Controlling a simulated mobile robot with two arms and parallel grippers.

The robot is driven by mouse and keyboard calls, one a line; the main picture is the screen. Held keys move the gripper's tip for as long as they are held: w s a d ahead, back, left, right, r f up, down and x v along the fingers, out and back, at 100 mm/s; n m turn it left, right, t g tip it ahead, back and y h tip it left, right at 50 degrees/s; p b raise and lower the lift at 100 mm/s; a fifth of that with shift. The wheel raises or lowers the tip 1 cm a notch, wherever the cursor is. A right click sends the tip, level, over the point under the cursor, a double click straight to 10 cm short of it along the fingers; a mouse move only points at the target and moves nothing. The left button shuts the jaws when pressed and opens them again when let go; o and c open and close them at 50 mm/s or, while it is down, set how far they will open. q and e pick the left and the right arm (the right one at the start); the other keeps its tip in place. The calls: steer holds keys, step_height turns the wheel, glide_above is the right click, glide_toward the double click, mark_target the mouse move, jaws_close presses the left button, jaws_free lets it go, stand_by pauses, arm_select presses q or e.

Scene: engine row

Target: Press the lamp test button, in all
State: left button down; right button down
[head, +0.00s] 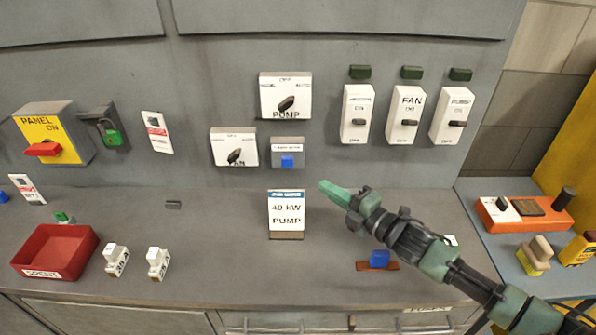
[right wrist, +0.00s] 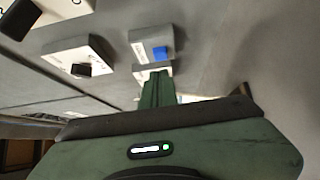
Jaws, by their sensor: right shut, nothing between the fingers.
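My right gripper (head: 326,187) is green, shut and empty. In the head view its tip is to the lower right of the button, in front of the panel. In the right wrist view the shut fingers (right wrist: 158,90) point towards the button plate. They look apart from the button. My left gripper is not in view.
Three white switches (head: 404,118) are to the right. A 40 kW pump sign (head: 286,210) stands below on the bench.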

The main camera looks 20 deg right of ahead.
steer(key=p, duration=0.3)
glide_toward(289, 164)
steer(key=x, duration=0.4)
steer(key=shift+w+a+r, duration=0.1)
steer(key=shift+w+r, duration=0.05)
steer(key=shift+w, duration=0.05)
steer(key=shift+w+a, duration=0.3)
steer(key=shift+w, duration=0.3)
